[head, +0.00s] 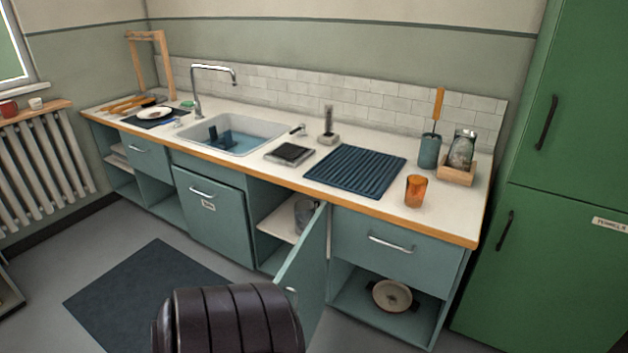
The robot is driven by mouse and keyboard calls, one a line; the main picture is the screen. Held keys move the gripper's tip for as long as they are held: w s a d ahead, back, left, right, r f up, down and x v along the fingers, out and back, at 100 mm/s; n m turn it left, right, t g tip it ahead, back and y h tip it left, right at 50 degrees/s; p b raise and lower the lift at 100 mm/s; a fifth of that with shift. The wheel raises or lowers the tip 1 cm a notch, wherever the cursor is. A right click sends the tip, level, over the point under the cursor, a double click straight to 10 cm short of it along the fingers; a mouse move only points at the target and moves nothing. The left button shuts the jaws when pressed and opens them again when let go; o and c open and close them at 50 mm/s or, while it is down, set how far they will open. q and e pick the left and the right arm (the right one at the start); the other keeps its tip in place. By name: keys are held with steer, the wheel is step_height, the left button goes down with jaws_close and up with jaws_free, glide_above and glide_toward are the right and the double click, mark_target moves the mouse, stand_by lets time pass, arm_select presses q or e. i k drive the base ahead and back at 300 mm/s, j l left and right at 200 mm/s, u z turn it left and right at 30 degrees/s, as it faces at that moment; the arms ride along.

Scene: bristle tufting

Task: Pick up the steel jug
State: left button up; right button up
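A grey, metallic-looking vessel (304,215), which looks like the steel jug, stands on the shelf inside the lower cabinet whose door (308,265) is swung open. The open door hides part of its right side, and the cabinet is shaded, so its handle and spout cannot be made out clearly. Neither of my grippers shows in the head view. A dark ribbed part, probably of my own body, fills the bottom centre in front of the open door.
The counter (450,215) holds a blue ribbed mat (355,170), an orange cup (416,190), a wooden box (457,175) with a jar, and a sink (232,133). A pan (391,295) lies in the lower right compartment. A dark floor mat (145,290) lies left; the green fridge stands right.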

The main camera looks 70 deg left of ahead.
mark_target(304, 209)
steer(key=k+j, duration=0.1)
steer(key=j, duration=0.3)
steer(key=j+z, duration=0.1)
steer(key=j, duration=0.35)
steer(key=k+j+z, duration=0.1)
steer(key=j, duration=0.3)
steer(key=k+j, duration=0.2)
steer(key=j, duration=0.2)
steer(key=k+j+z, duration=0.1)
steer(key=j, duration=0.3)
steer(key=k+j, duration=0.1)
steer(key=j, duration=0.3)
steer(key=k+j+z, duration=0.15)
steer(key=j, duration=0.2)
